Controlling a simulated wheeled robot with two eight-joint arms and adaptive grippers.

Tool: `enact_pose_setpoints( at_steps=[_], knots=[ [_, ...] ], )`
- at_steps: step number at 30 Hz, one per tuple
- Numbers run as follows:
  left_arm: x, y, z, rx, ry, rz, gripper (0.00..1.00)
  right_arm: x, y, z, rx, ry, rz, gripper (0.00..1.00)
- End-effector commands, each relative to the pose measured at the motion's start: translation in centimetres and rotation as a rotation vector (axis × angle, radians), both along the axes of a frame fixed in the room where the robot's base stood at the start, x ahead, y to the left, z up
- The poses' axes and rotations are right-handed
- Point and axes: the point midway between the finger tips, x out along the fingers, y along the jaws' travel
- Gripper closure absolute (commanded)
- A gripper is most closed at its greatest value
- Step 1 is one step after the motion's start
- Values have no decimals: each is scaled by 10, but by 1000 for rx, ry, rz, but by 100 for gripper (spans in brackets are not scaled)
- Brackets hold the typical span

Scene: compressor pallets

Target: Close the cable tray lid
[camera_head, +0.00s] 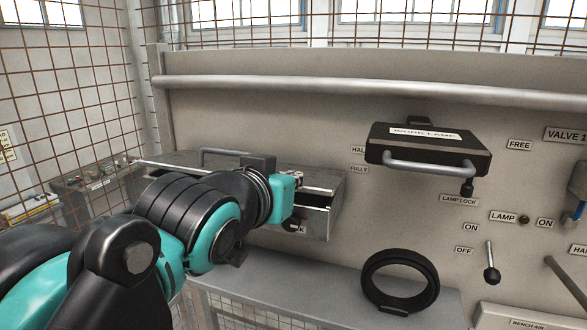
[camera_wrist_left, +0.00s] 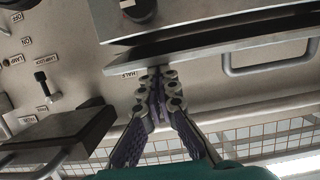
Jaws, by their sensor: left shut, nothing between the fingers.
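The cable tray (camera_head: 322,222) is a grey metal box on the panel at the centre left of the head view. Its grey lid (camera_head: 190,160) has a bar handle and stands a little raised, with a dark gap above the box. The wrist view, upside down, shows the lid (camera_wrist_left: 210,48) and its handle (camera_wrist_left: 265,60). My left gripper (camera_head: 298,207) is over the right part of the tray; my wrist hides part of the lid. In the wrist view my left gripper (camera_wrist_left: 160,80) is shut and empty, its fingertips close to the lid's edge; contact is unclear. My right gripper is not in view.
A work lamp box (camera_head: 428,148) juts from the panel right of the tray. A black ring (camera_head: 400,282) stands on the shelf (camera_head: 290,285) below. Levers stick out at the right, including a black-knobbed one (camera_head: 491,272). Mesh fencing (camera_head: 75,110) stands at the left.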

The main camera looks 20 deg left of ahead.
Motion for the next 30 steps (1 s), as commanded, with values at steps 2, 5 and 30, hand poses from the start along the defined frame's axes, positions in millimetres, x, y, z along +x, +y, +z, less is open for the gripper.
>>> enact_pose_setpoints(
  at_steps=[2, 5, 30],
  knots=[
    [-2, 0, -8, 0, 0, 0, 100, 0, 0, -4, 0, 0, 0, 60],
    [-3, 0, -13, 0, 1, 0, 100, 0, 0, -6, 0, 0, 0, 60],
    [-3, 0, -21, 0, 1, -1, 100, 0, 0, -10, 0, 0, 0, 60]
  ],
)
